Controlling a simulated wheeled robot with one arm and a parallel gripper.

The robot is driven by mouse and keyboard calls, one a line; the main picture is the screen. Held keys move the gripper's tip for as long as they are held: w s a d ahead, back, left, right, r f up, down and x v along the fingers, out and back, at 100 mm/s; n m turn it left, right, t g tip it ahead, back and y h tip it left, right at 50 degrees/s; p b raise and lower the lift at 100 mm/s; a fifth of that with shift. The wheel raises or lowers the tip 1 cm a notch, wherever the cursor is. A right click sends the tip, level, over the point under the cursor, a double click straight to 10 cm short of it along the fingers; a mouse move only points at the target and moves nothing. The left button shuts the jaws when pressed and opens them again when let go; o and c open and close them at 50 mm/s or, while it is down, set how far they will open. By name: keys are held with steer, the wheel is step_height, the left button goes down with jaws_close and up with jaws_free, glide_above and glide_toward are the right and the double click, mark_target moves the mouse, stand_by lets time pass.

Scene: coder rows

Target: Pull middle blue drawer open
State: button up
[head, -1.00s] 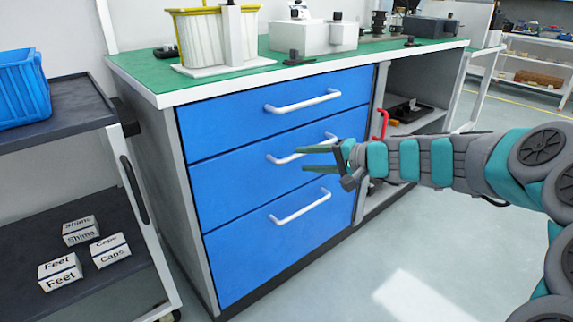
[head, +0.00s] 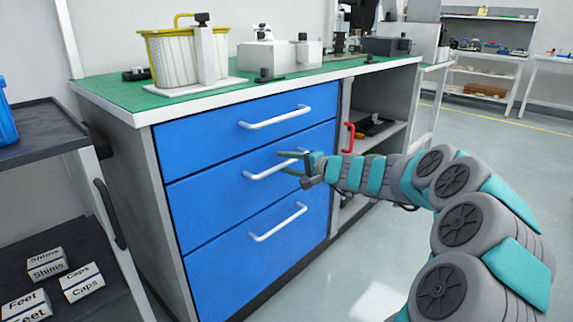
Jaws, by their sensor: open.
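The middle blue drawer (head: 208,194) is shut, flush with the drawers above and below it in the bench. Its white bar handle (head: 262,173) runs across its front, its right part hidden behind my gripper. My gripper (head: 283,162) is open, with its teal fingers pointing left at the right part of this handle. In the picture the fingers overlap the handle; I cannot tell whether they touch it or are around it.
The top drawer (head: 205,137) and bottom drawer (head: 215,265) are shut, each with a white handle. A red handle (head: 350,138) stands by the open shelf bay at right. A dark cart (head: 40,135) with small boxes stands at left. The floor (head: 370,245) before the bench is clear.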

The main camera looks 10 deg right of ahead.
steer(key=shift+w+a, duration=0.1)
jaws_close()
stand_by(0.3)
steer(key=shift+f, duration=0.1)
stand_by(1.0)
